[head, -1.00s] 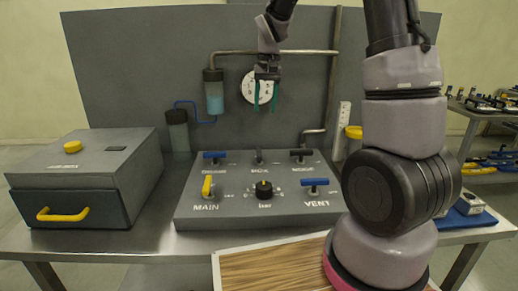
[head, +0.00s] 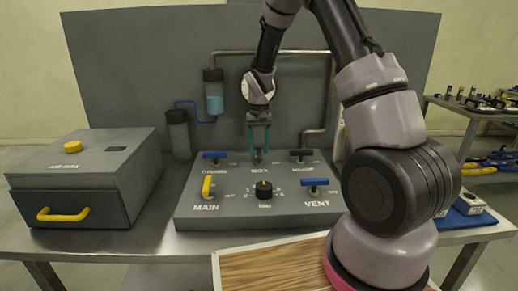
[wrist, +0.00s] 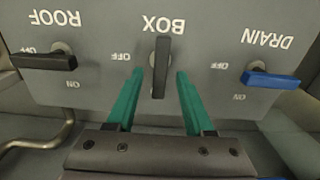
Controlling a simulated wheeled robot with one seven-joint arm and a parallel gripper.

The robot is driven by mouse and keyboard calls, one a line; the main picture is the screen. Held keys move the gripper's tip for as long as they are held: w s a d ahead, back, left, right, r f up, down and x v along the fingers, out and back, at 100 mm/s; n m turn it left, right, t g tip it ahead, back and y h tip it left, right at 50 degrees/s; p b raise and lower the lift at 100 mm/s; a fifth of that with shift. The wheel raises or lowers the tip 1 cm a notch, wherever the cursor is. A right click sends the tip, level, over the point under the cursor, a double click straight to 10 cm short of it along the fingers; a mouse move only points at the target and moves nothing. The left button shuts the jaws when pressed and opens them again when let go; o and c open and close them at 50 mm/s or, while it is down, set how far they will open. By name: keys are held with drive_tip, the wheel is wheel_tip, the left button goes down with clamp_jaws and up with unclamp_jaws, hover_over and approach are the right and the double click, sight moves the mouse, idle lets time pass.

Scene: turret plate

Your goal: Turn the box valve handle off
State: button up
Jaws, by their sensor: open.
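The BOX valve handle (wrist: 162,67) is a dark bar in the back row of the grey sloped panel (head: 235,201). In the wrist view it points along my fingers, not towards the OFF mark at its left; its ON mark cannot be made out. My gripper (wrist: 160,73) is open, with one green finger on each side of the handle and a gap showing on both sides. In the head view my gripper (head: 259,146) reaches down to the BOX handle (head: 258,156) from above.
The black ROOF handle (wrist: 44,62) and blue DRAIN handle (wrist: 271,79) flank BOX, both lying crosswise. Nearer are the yellow MAIN handle (head: 207,186), a black bar knob (head: 264,189) and the blue VENT handle (head: 315,182). A grey box (head: 85,178) stands left.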

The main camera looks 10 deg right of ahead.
drive_tip(key=shift+f, duration=0.3)
clamp_jaws()
